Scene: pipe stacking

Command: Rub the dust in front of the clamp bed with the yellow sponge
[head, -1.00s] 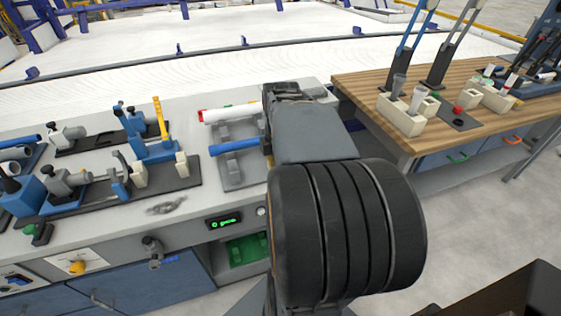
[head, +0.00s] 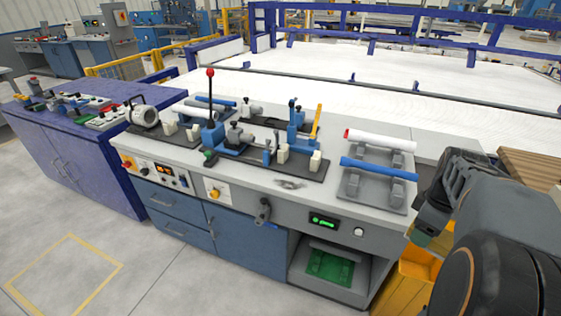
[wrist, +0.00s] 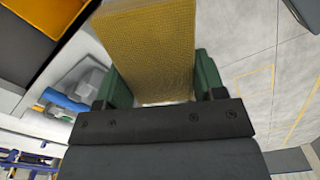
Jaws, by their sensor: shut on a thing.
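The clamp bed is a dark base plate (head: 298,169) with blue and grey clamps, on the workbench in the head view. The dust (head: 290,184) is a small grey smudge on the light bench top, just in front of the plate. My gripper (wrist: 160,78) has green fingers shut on the yellow sponge (wrist: 150,45) in the wrist view. In the head view my arm is at the right, beyond the bench's right end and away from the dust. The sponge is not clearly visible there.
A blue pipe (head: 378,169) and a white pipe (head: 380,140) lie on a grey rack right of the clamp bed. A yellow bin (head: 405,285) stands below my arm. A crank handle (head: 263,212) sticks out of the bench front below the dust.

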